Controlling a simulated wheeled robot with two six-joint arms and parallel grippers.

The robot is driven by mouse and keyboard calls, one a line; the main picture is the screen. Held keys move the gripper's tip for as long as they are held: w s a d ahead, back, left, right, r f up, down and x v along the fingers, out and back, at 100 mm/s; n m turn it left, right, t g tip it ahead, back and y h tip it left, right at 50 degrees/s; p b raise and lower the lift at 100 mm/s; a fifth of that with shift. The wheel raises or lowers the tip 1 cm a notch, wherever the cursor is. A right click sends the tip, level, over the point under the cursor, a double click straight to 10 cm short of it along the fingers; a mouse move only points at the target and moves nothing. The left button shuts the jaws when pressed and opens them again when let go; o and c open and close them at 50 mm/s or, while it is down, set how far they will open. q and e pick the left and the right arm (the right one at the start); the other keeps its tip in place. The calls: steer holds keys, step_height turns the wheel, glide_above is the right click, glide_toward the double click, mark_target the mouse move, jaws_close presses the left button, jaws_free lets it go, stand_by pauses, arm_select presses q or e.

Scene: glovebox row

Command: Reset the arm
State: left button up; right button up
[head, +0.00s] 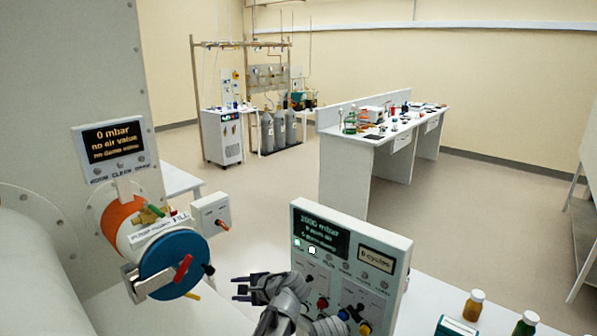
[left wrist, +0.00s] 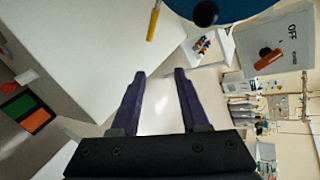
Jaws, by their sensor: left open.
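My left gripper (head: 238,288) is dark with two parallel fingers pointing left in the head view. It is held in front of the control panel (head: 385,243), below and to the right of the blue round door (head: 172,266). In the left wrist view my left gripper (left wrist: 160,72) has its fingers apart, with nothing between them. The grey left arm behind it covers the panel's lower left part. My right gripper is not in view.
The blue door has a red handle (head: 183,268) and closes a small port. A switch box (head: 211,213) is beside it. Bottles (head: 473,305) stand on the white bench at lower right. A long lab bench (head: 345,180) stands farther off, with open floor around it.

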arm_select(q)
steer(key=s+d+f+n+g+h, duration=0.2)
steer(key=s+d+f+h, duration=0.1)
steer(key=s, duration=0.4)
steer(key=s+d+f+n+g+h, duration=0.2)
steer(key=s+d+f+n+h, duration=0.1)
steer(key=s+d, duration=0.3)
steer(key=s+d+f+n+g+h, duration=0.2)
steer(key=s+d+f+n, duration=0.1)
steer(key=s, duration=0.7)
steer(key=shift+d+f+h, duration=0.4)
steer(key=shift+d+f, duration=0.35)
steer(key=shift+d, duration=0.15)
